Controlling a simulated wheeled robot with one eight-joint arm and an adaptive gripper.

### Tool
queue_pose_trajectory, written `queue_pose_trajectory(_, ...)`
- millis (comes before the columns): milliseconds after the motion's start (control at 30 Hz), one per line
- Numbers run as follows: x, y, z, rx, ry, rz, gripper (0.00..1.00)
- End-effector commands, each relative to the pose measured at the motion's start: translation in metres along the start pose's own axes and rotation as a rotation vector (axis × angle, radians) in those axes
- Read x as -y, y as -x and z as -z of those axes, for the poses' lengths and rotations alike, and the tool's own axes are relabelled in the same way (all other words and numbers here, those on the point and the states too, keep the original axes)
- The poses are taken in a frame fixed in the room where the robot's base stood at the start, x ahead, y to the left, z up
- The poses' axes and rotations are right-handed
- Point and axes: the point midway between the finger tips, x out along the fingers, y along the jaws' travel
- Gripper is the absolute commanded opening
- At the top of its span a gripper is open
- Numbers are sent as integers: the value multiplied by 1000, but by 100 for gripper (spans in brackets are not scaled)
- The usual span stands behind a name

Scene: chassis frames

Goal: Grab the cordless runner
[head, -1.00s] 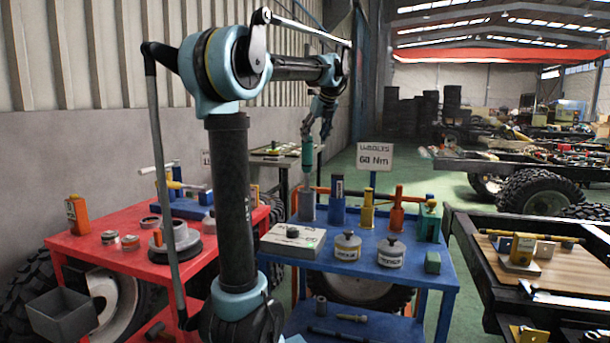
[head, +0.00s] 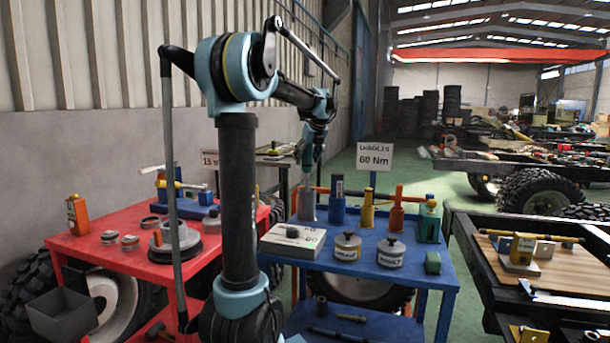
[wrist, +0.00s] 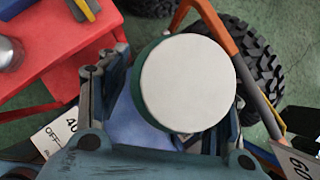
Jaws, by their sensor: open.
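An upright teal tool with a pale lower part (head: 307,184), apparently the cordless runner, stands in a grey holder (head: 307,208) at the back left corner of the blue cart. My gripper (head: 309,158) is open and points down over its top, hiding the upper part. In the wrist view the tool's round white top with a teal side (wrist: 186,83) fills the space between my open fingers (wrist: 165,100). I cannot tell whether the fingers touch it.
Blue, yellow, orange and green holders with tools (head: 367,205) line the cart's back edge to the right. A red cart (head: 90,248) with parts is at left.

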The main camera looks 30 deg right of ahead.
Motion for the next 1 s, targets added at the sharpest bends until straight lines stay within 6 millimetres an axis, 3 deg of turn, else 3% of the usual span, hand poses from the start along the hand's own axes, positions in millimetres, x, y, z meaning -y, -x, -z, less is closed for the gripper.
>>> queue_pose_trajectory(233, 0, -2, 0, 0, 0, 0, 60)
queue_pose_trajectory(500, 0, -2, 0, 0, 0, 0, 1)
queue_pose_trajectory(1000, 0, 4, -4, 0, 0, 0, 0)
